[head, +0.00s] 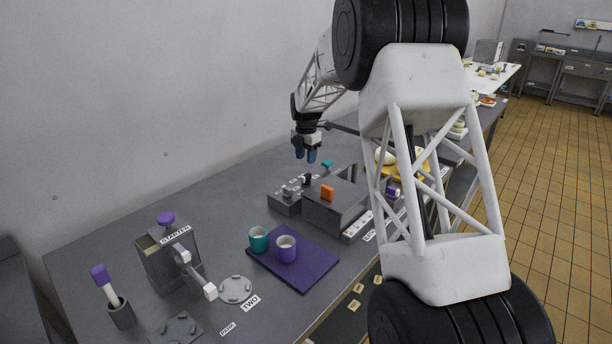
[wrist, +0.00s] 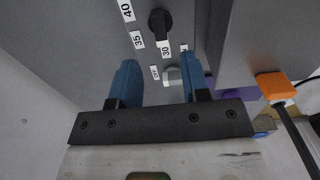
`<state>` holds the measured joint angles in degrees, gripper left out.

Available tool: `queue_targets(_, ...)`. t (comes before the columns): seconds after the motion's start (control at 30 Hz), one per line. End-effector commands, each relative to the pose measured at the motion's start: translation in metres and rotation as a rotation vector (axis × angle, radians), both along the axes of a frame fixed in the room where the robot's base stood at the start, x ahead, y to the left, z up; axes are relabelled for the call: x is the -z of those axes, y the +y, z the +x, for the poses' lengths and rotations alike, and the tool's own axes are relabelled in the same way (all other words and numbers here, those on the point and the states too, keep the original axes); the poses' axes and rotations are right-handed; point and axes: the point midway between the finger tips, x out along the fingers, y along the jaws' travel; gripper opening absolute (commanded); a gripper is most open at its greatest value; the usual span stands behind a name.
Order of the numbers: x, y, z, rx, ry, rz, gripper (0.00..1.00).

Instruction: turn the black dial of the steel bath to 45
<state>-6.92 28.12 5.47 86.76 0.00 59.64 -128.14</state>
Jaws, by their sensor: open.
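The black dial (wrist: 160,22) shows near the top of the wrist view, on a grey panel with white labels 40, 35, 30 and a smaller one, partly legible. In the head view my gripper (head: 305,156) hangs pointing down above the low grey control box (head: 284,205) beside the steel bath (head: 327,217).
A pale grey knob (wrist: 172,76) sits between my fingers in the wrist view. An orange piece (head: 327,192) is on the bath. The wall is behind the bench.

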Motion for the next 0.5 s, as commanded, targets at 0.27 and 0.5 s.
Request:
queue_targets(0.27, 0.009, 0.000, 0.000, 0.001, 0.001, 0.000, 0.43)
queue_targets(0.5, 0.033, 0.000, 0.000, 0.001, 0.001, 0.000, 0.43)
